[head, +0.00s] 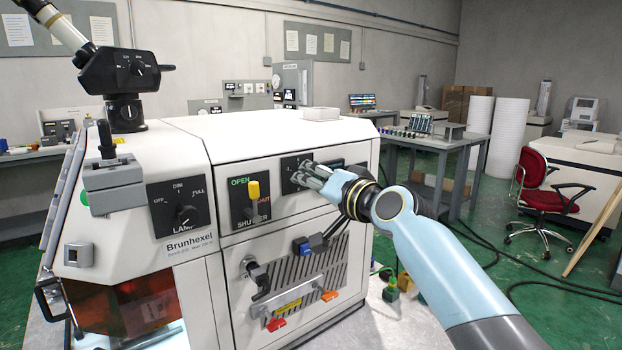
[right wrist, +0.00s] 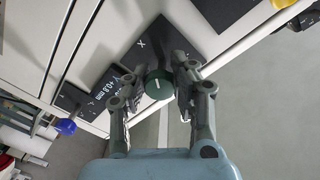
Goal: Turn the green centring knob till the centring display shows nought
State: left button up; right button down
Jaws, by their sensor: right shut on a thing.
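The green centring knob (right wrist: 157,86) shows in the right wrist view, with a white line on its face. It sits on a dark panel (right wrist: 139,47) marked X. My right gripper (right wrist: 158,78) is shut on the knob, one finger on each side. In the head view my right gripper (head: 316,177) is at the machine's front panel and hides the knob. The centring display (right wrist: 97,82) is beside the knob in the right wrist view. Its small, slanted figures seem to read +0.8 mm. My left gripper is in neither view.
The white machine (head: 235,137) carries a lamp switch (head: 182,210) and a yellow shutter lever (head: 254,190) left of my right gripper. A grey handle bar (head: 298,297) with coloured tabs is below. A blue knob (right wrist: 66,127) shows in the right wrist view.

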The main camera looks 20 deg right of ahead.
jog(key=c, duration=1)
grip_release()
jog(key=shift+s+d, duration=0.1)
jog(key=shift+s+d, duration=0.1)
jog(key=shift+s, duration=0.2)
jog(key=v, duration=1.1)
jog(key=shift+s, duration=0.1)
